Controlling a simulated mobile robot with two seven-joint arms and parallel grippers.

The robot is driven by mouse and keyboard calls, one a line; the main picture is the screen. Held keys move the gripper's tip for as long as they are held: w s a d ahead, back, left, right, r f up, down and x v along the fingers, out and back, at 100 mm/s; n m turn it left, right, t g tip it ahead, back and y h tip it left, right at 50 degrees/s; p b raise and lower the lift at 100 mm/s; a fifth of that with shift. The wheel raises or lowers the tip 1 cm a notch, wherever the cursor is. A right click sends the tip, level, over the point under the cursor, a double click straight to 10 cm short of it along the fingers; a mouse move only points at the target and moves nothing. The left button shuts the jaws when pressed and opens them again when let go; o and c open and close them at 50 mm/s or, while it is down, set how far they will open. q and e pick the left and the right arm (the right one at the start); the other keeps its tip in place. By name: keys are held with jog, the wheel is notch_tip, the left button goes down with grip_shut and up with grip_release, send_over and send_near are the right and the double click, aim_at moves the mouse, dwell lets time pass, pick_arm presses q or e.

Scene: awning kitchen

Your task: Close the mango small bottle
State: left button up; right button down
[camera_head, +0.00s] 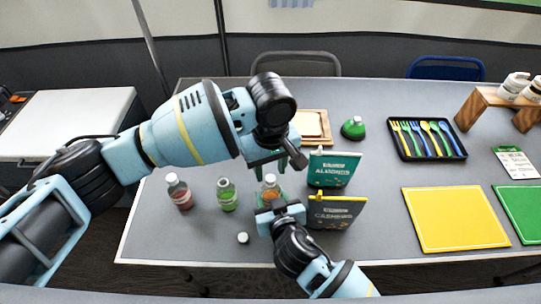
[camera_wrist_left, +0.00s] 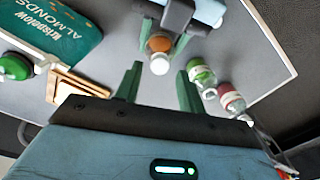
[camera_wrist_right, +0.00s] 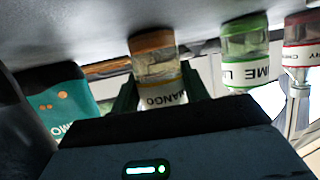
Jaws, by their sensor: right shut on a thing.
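The mango bottle (camera_head: 270,192), orange with a white top, stands on the grey table. My right gripper (camera_head: 271,203) is shut on it. In the right wrist view the mango bottle (camera_wrist_right: 155,65) sits between the fingers with its label showing. My left gripper (camera_head: 267,158) is above the bottle, pointing down. In the left wrist view its fingers (camera_wrist_left: 159,72) are apart, with the bottle's white top (camera_wrist_left: 159,66) between and beyond them. I cannot tell whether that top is a cap or an open neck. A small white cap-like piece (camera_head: 243,238) lies on the table near the front edge.
A green lime bottle (camera_head: 227,195) and a red cherry bottle (camera_head: 179,191) stand to the left. Almonds (camera_head: 333,169) and cashews (camera_head: 335,211) packages stand close on the right. A wooden board (camera_head: 313,121) and green-topped jar (camera_head: 353,128) are behind. A yellow board (camera_head: 455,218) lies farther right.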

pick_arm(q)
jog(key=shift+f, duration=1.2)
grip_shut()
jog(key=m, duration=0.5)
jog(key=shift+m, duration=0.3)
jog(key=m, duration=1.2)
jog(key=shift+m, duration=0.3)
jog(key=m, duration=0.6)
jog(key=shift+o, duration=0.8)
grip_release()
